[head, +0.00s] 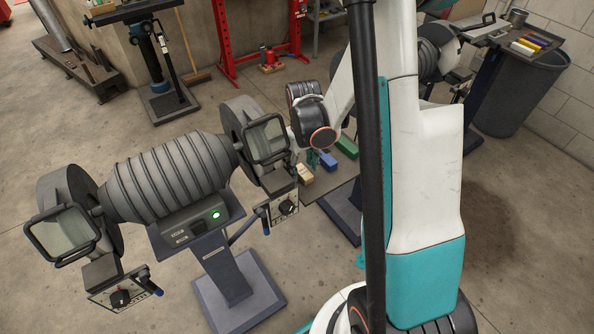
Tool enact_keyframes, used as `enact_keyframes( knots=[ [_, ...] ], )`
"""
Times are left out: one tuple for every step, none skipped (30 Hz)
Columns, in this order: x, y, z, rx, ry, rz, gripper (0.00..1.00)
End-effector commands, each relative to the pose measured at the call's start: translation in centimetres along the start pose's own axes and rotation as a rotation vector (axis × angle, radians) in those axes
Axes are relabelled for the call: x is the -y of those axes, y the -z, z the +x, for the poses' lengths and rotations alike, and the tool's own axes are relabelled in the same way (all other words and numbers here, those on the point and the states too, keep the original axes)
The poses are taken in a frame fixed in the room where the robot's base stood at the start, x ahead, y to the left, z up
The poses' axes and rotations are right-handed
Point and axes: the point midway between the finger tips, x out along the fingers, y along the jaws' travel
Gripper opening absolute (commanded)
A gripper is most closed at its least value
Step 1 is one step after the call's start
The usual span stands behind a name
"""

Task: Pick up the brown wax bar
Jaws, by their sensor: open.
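A light tan-brown block (306,179), which looks to be the brown wax bar, lies on a dark surface behind the right end of the grinder. A blue bar (328,160) and a green bar (346,146) lie in a row beyond it to the right. My gripper (312,158) shows only as a small teal part below my dark wrist joint, just above and behind the tan block. It is open. Its fingertips are mostly hidden, and I cannot tell whether they touch the block.
A large grey double-wheel grinder (170,175) on a pedestal stands at the left front, close beside my arm. A second machine (432,50) is behind my arm. A tray with yellow, red and blue bars (530,43) sits near a dark bin (525,90).

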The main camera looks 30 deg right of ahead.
Motion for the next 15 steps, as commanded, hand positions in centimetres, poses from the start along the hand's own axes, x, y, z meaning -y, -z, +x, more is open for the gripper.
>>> enact_keyframes(
  knots=[
    [-0.02, 0.03, 1.07, 0.000, 0.000, 0.000, 0.52],
    [-0.02, 0.03, 1.38, 0.000, 0.000, 0.000, 0.52],
    [-0.02, 0.01, 1.65, 0.000, -0.001, 0.000, 0.52],
    [-0.02, 0.00, 1.75, 0.000, -0.001, 0.000, 0.52],
    [-0.01, -0.01, 1.78, 0.000, -0.001, 0.000, 0.52],
    [-0.01, -0.01, 1.75, 0.000, -0.001, 0.000, 0.52],
    [-0.01, -0.02, 1.71, 0.000, -0.001, 0.000, 0.52],
    [-0.01, -0.02, 1.67, 0.000, -0.001, 0.000, 0.52],
    [-0.01, -0.02, 1.65, 0.000, -0.001, 0.000, 0.52],
    [-0.01, -0.02, 1.65, 0.000, -0.001, 0.000, 0.52],
    [-0.01, -0.02, 1.64, 0.000, -0.001, 0.000, 0.47],
    [-0.01, -0.02, 1.64, 0.000, -0.001, 0.000, 0.38],
    [-0.01, -0.02, 1.64, 0.000, -0.001, 0.000, 0.31],
    [-0.01, -0.02, 1.64, 0.000, -0.001, 0.000, 0.24],
    [-0.01, -0.02, 1.64, 0.000, -0.001, 0.000, 0.15]
  ],
)
